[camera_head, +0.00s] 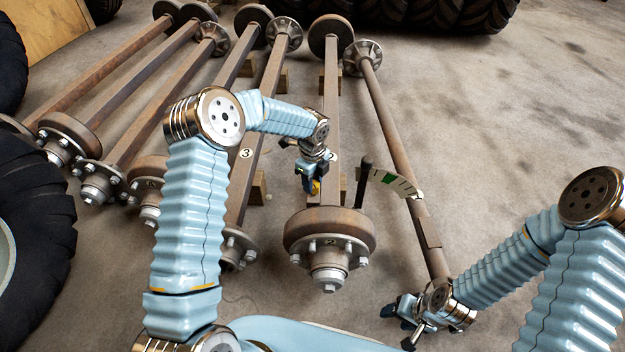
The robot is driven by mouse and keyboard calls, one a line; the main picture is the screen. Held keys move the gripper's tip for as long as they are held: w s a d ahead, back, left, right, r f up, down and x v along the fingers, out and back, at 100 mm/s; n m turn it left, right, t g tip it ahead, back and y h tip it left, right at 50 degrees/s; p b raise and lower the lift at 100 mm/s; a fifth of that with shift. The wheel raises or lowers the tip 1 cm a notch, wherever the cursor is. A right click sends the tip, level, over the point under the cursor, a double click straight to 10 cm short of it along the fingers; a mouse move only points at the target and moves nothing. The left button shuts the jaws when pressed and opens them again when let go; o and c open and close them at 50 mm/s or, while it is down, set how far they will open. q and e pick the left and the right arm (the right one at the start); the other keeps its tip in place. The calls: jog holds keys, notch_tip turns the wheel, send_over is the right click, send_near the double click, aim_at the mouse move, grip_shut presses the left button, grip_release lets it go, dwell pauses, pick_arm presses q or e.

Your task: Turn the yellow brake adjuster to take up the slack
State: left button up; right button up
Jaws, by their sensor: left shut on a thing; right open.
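The yellow brake adjuster (316,187) shows as a small yellow patch beside the axle marked 2 (331,140), just behind its brake drum (330,228). My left gripper (311,186) reaches down over it from the upper left and is shut on it; the fingers hide most of the adjuster. A curved gauge (392,183) with a green band and a dark upright lever (364,180) stand just right of the axle. My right gripper (405,319) is open and empty, low at the right near the floor, apart from the adjuster.
Several rusty axles lie side by side to the left, one marked 3 (245,153). Another thin axle (395,140) runs down the right side. Wooden blocks (258,187) support some axles. Large tyres stand at the left (35,220) and back (430,12). The concrete floor (510,110) at right is clear.

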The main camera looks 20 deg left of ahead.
pick_arm(q)
jog(key=shift+w+m, duration=0.1)
jog(key=shift+m, duration=0.2)
jog(key=o, duration=1)
jog(key=shift+o, duration=0.2)
notch_tip(320, 180, up, 14)
jog(key=p, duration=0.1)
jog(key=shift+f, duration=0.1)
